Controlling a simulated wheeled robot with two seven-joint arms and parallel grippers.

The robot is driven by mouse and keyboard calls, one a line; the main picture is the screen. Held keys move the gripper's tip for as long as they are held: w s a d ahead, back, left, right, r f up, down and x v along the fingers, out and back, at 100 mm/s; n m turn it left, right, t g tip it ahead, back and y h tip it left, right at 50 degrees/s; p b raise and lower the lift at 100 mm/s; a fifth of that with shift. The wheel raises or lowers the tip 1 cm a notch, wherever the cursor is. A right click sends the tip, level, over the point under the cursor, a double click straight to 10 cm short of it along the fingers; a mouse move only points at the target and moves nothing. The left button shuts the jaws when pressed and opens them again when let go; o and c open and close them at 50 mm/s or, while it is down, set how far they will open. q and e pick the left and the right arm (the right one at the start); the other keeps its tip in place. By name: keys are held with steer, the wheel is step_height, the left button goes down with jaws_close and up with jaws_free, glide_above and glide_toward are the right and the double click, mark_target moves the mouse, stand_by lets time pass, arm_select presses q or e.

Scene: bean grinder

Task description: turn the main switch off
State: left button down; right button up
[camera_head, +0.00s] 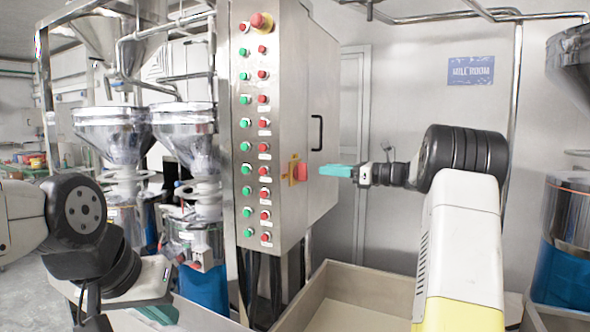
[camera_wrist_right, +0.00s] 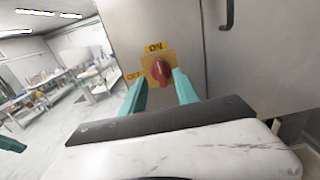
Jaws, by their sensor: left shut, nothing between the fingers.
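The main switch is a red knob (camera_head: 301,172) on a yellow plate on the side of the steel control cabinet (camera_head: 323,90). In the right wrist view the knob (camera_wrist_right: 160,70) sits below an "ON" label (camera_wrist_right: 154,47), with an "OFF" label (camera_wrist_right: 134,75) to its left. Its ridge looks roughly upright, towards ON. My right gripper (camera_head: 336,170) is just right of the knob. In the wrist view its teal fingers (camera_wrist_right: 160,80) are apart, one on each side of the knob; contact cannot be told. My left gripper (camera_head: 158,314) is low at the left, shut and empty, partly cut off.
The cabinet front carries two columns of green and red buttons (camera_head: 263,124) and a red emergency stop (camera_head: 261,22). A black door handle (camera_head: 317,133) is above and right of the switch. Steel hoppers (camera_head: 113,130) stand left. An open beige bin (camera_head: 350,300) lies below.

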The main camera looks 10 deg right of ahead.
mark_target(307, 168)
steer(key=x, duration=0.7)
steer(key=shift+a, duration=0.2)
steer(key=shift+c, duration=0.3)
jaws_close()
